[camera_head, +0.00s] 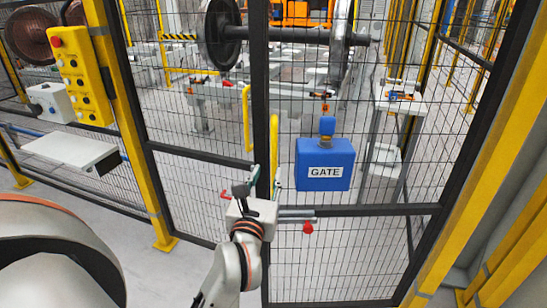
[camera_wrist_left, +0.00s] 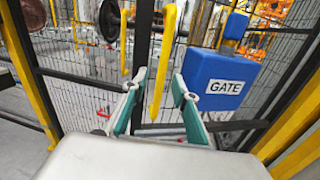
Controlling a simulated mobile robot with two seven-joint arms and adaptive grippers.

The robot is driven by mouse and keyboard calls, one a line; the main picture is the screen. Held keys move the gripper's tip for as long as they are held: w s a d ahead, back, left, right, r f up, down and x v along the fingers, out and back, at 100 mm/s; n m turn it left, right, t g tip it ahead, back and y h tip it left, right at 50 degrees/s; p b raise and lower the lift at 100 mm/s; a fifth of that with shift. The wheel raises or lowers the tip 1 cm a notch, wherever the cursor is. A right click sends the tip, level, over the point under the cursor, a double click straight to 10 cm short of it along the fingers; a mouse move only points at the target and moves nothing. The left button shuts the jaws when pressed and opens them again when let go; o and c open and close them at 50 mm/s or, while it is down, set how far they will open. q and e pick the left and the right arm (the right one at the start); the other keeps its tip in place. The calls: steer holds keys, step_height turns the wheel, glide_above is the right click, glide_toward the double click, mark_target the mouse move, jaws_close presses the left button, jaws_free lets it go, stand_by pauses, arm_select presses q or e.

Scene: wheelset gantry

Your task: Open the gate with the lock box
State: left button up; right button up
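The gate (camera_head: 350,209) is a black-framed mesh panel, closed against its dark post. The blue lock box (camera_head: 323,160), labelled GATE, hangs on the mesh with a smaller blue piece above it; it also shows in the left wrist view (camera_wrist_left: 219,80). A yellow upright handle (camera_wrist_left: 161,65) stands by the post and also shows in the head view (camera_head: 274,145). My left gripper (camera_head: 265,178) is open, left of and below the lock box. In the left wrist view its green-padded fingers (camera_wrist_left: 159,88) stand on either side of the handle's lower part; contact is unclear. My right gripper is out of view.
A grey bolt (camera_head: 296,214) with a red knob (camera_head: 308,228) sits at the gate's crossbar. A yellow button panel (camera_head: 82,75) stands at left beside a yellow post (camera_head: 130,120). Behind the mesh are a wheelset (camera_head: 285,34) and a white table (camera_head: 400,102).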

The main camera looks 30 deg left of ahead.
mark_target(273, 161)
arm_select(q)
steer(key=x, duration=0.4)
steer(key=p+x, duration=0.1)
steer(key=x, duration=0.2)
steer(key=shift+w+d+f, duration=0.1)
steer(key=shift+w, duration=0.4)
jaws_close()
